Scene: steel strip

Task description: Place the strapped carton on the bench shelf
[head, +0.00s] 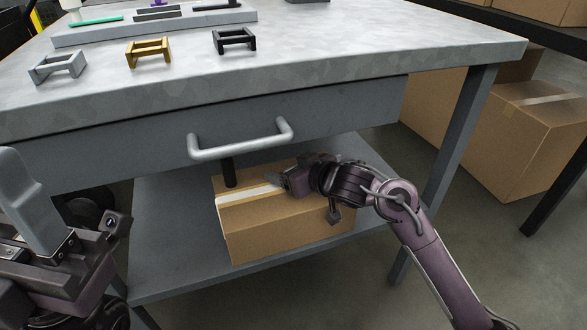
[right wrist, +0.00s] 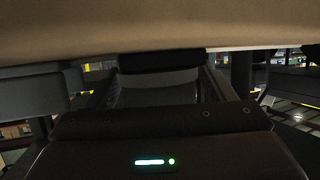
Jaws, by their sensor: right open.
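The brown carton (head: 290,232), with a white strap (head: 240,198) across its top, sits on the grey lower shelf (head: 170,240) of the bench, under the drawer. My right gripper (head: 282,182) is open at the carton's top, by the strap; whether it touches is unclear. In the right wrist view a tan surface (right wrist: 150,28), seemingly the carton, fills the top edge close to my dark gripper body. My left gripper (head: 35,205) is partly in view at the left edge, away from the carton; its jaw opening is not clear.
The drawer handle (head: 240,140) juts out above the carton. A dark post (head: 229,172) stands at the carton's back left. A bench leg (head: 460,140) is to the right. Other cartons (head: 530,140) lie beyond it. Small brackets (head: 149,52) sit on the benchtop.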

